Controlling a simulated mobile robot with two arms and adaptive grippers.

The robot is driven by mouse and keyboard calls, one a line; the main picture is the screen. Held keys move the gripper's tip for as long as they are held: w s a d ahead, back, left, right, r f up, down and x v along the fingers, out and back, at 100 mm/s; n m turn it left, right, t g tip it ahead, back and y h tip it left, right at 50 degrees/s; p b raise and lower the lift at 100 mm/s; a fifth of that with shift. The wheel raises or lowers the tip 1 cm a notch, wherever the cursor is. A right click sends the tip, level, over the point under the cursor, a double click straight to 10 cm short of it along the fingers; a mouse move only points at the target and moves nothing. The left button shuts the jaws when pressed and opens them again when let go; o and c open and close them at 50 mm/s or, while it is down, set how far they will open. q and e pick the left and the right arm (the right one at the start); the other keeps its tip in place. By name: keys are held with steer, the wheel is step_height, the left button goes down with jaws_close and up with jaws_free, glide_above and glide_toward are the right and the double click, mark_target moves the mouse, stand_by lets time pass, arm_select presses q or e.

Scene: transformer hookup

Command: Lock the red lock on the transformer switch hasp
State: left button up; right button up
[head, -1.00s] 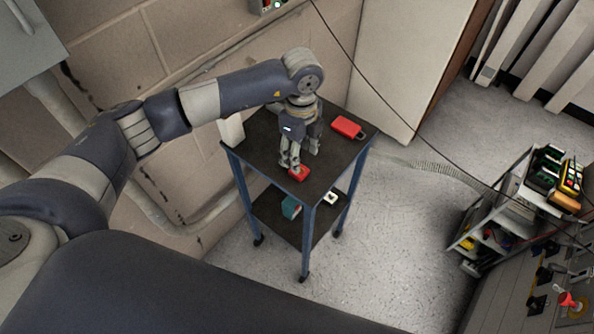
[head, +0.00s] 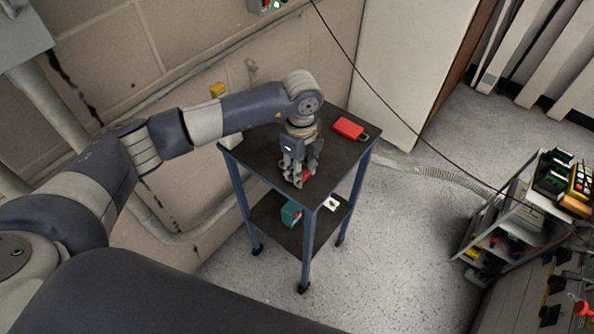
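A small red object (head: 307,175), possibly a lock, sits at the front part of the dark cart top (head: 258,150). My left gripper (head: 299,180) points down over it, with its fingers around or just beside it. The fingers cover most of it, and I cannot tell whether they grip it. A larger red piece (head: 348,128) with a dark end lies apart at the back right of the cart top. It may be a padlock. I cannot make out the transformer switch hasp. My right gripper is out of view.
A teal box (head: 291,214) and a white item (head: 331,203) lie on the cart's lower shelf. A yellow item (head: 217,90) shows by the wall. A shelf with instruments (head: 553,170) stands at the right.

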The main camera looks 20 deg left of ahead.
arm_select(q)
steer(key=o, duration=0.4)
steer(key=c, duration=0.6)
steer(key=shift+r+p, duration=2.1)
steer(key=shift+r, duration=0.95)
